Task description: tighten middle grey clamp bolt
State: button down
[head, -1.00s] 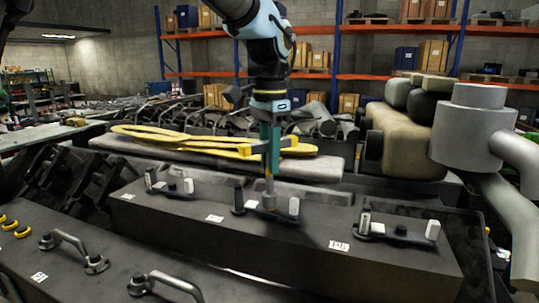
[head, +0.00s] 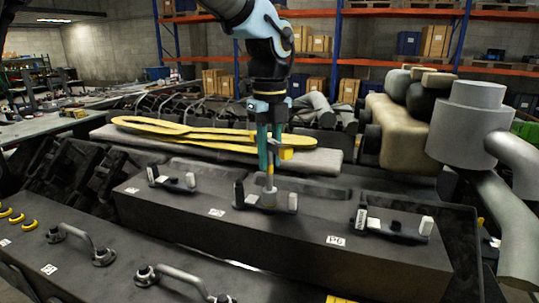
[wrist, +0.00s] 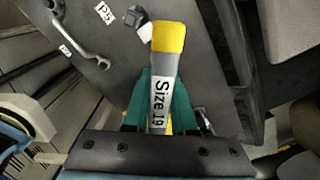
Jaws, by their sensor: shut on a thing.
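My gripper (head: 269,165) has green fingers shut on a T-shaped socket wrench (head: 285,154) with yellow parts. In the wrist view the wrench handle (wrist: 165,75) has a yellow tip and a "Size 19" label and lies between the green fingers. The middle clamp is a dark bar with upright end posts on the dark engine cover (head: 300,240).
Similar clamps stand to the left (head: 172,180) and right (head: 393,230) on the same cover. Bent metal handles (head: 80,243) are at front left. A large grey pipe (head: 475,125) rises at right.

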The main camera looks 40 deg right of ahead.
jog(key=m, duration=0.4)
jog(key=shift+m, duration=0.4)
jog(key=m, duration=0.9)
